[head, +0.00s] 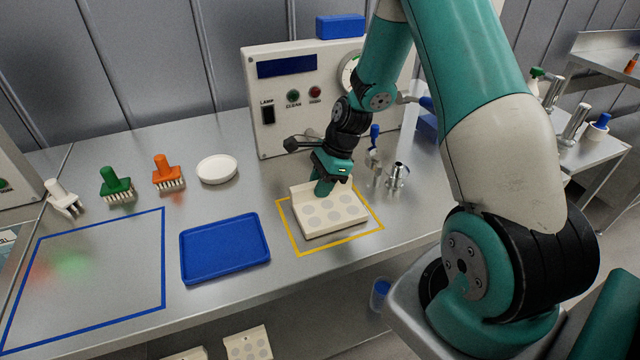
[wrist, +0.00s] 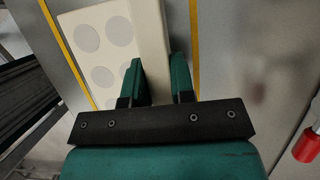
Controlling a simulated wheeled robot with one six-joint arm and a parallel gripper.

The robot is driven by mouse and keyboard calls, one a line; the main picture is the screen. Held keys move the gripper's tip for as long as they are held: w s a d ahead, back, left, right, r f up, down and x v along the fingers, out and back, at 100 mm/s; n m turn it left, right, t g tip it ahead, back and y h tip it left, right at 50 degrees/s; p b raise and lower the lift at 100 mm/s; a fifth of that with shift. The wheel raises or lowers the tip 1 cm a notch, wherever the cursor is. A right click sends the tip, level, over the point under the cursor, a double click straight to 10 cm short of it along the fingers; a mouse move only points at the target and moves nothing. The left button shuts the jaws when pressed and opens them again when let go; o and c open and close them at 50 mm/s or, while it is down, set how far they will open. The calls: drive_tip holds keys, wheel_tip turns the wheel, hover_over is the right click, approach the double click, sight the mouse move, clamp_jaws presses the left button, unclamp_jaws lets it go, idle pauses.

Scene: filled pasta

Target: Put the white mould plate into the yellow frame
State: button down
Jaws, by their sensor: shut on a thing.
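The white mould plate (head: 330,212), with several round grey recesses and a raised back edge, is inside the outline of the yellow frame (head: 301,253) marked on the steel bench. My gripper (head: 324,184) is shut on the plate's raised back edge. The wrist view shows the two green fingers (wrist: 161,83) on either side of that edge of the plate (wrist: 100,38), with a yellow line (wrist: 194,40) beyond it. I cannot tell whether the plate rests on the bench or hangs just above it.
A blue tray (head: 225,248) lies left of the yellow frame, with a blue outline (head: 164,262) farther left. A white dish (head: 217,169) and orange (head: 166,170), green (head: 116,183) and white brushes stand behind. A control box (head: 290,100) stands behind the plate; metal parts (head: 397,175) are at right.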

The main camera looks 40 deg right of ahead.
drive_tip(key=shift+f, duration=0.15)
drive_tip(key=c, duration=1)
unclamp_jaws()
drive_tip(key=shift+o, duration=0.2)
drive_tip(key=b+v, duration=0.1)
drive_tip(key=v, duration=1)
drive_tip(key=shift+d, duration=0.1)
drive_tip(key=s+a+r+n, duration=0.3)
drive_tip(key=a+r+n, duration=0.45)
drive_tip(key=a, duration=0.35)
drive_tip(key=s+a+r+n, duration=0.2)
drive_tip(key=s+a+n, duration=0.5)
drive_tip(key=n, duration=0.3)
drive_tip(key=s+a+r+n+g, duration=0.1)
drive_tip(key=s+a+r+n, duration=0.2)
drive_tip(key=s+a+n, duration=0.4)
drive_tip(key=s+n, duration=0.3)
drive_tip(key=n, duration=0.1)
drive_tip(key=shift+s+r, duration=0.2)
drive_tip(key=shift+s, duration=0.05)
